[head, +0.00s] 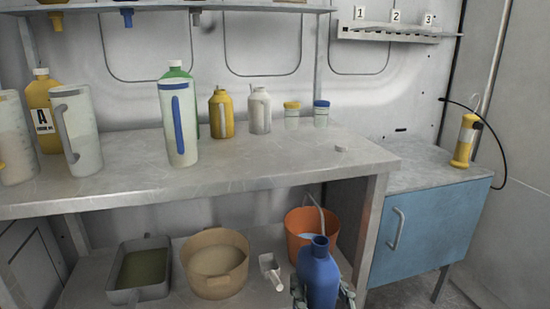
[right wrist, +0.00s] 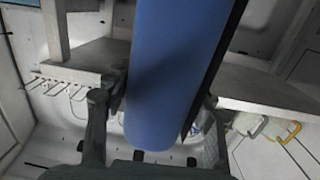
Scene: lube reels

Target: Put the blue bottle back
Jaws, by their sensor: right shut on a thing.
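The blue bottle (head: 319,272) is upright at the bottom of the head view, in front of the lower shelf, with its open neck up. My right gripper (head: 323,294) is shut around its body, one finger on each side. In the right wrist view the bottle (right wrist: 170,75) runs between the two fingers of the gripper (right wrist: 158,118) and hides much of what lies behind it. My left gripper is not in view.
The workbench (head: 240,178) holds jugs, bottles and jars; its right front is mostly clear. Below, the lower shelf holds a grey tray (head: 123,296), a tan tub (head: 215,285), a scoop (head: 270,268) and an orange bucket (head: 297,222). A blue cabinet (head: 430,235) stands right.

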